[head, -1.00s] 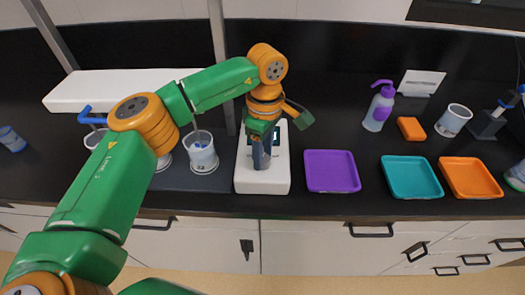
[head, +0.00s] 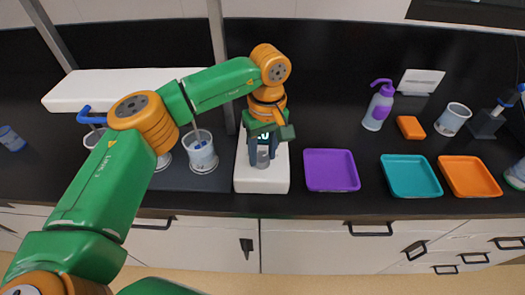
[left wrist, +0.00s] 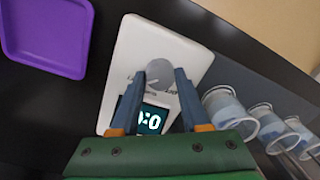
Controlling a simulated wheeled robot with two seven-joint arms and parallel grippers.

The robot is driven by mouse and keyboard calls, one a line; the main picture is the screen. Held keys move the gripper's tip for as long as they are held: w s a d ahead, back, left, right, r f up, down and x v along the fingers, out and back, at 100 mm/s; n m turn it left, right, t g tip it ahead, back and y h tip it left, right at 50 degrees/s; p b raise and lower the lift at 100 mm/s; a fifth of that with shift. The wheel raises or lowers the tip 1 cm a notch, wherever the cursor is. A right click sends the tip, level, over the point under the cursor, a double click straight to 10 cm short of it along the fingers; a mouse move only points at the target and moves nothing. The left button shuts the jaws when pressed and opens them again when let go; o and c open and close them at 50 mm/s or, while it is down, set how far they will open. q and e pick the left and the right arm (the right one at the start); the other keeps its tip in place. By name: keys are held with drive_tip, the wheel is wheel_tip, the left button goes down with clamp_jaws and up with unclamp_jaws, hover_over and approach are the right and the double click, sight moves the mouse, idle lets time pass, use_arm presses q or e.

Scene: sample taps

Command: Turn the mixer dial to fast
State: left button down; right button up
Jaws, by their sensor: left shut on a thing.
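The mixer (head: 262,186) is a white unit on the dark bench, with a lit display showing cyan digits (left wrist: 151,120). Its grey round dial (left wrist: 159,72) sits on the white top beyond the display in the left wrist view. My left gripper (head: 262,158) points down over the mixer, with one finger on each side of the dial and shut on it. The fingers also show in the left wrist view (left wrist: 160,76). Small labels beside the dial are too blurred to read, so I cannot tell its setting. My right gripper is not in view.
A purple tray (head: 331,170) lies just right of the mixer, then a teal tray (head: 411,176) and an orange tray (head: 470,177). Clear cups (head: 201,152) stand to the left. A purple-capped bottle (head: 378,105), an orange block (head: 410,127) and a white cup (head: 453,119) stand behind the trays.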

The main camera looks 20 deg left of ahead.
sight(264, 157)
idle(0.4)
use_arm(q)
drive_tip(key=shift+c, duration=1.9)
unclamp_jaws()
drive_tip(key=r, duration=0.7)
drive_tip(key=shift+w+d+b, duration=0.1)
drive_tip(key=shift+d+b, duration=0.15)
drive_tip(key=shift+b, duration=0.15)
drive_tip(key=shift+a, duration=0.1)
